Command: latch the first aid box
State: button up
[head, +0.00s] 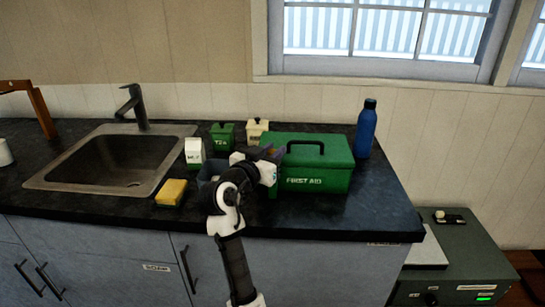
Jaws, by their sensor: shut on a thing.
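The green first aid box (318,164) stands on the dark counter with its lid down. It has a dark carry handle on top and white FIRST AID lettering on the front. My gripper (272,155) is at the left end of the box, shut on a part of it there. My own wrist hides the fingertips and the gripped part, so I cannot see the latch or how it sits.
Left of my arm are a white carton (194,151), a green tea canister (222,135) and a yellow sponge (171,192). A cream jar (256,131) stands behind. A blue bottle (366,129) is right of the box. The sink (60,181) is far left. The counter's right front is clear.

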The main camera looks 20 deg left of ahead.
jog(key=shift+f+m+g+h+b, duration=0.1)
jog(key=shift+m+g+h+b, duration=0.5)
jog(key=shift+m+h, duration=0.75)
jog(key=shift+h, duration=0.45)
jog(key=o, duration=0.9)
jog(key=shift+o, duration=0.2)
jog(key=b+v, duration=0.3)
jog(key=v, duration=1)
jog(key=shift+s, duration=0.35)
jog(key=shift+a, duration=0.15)
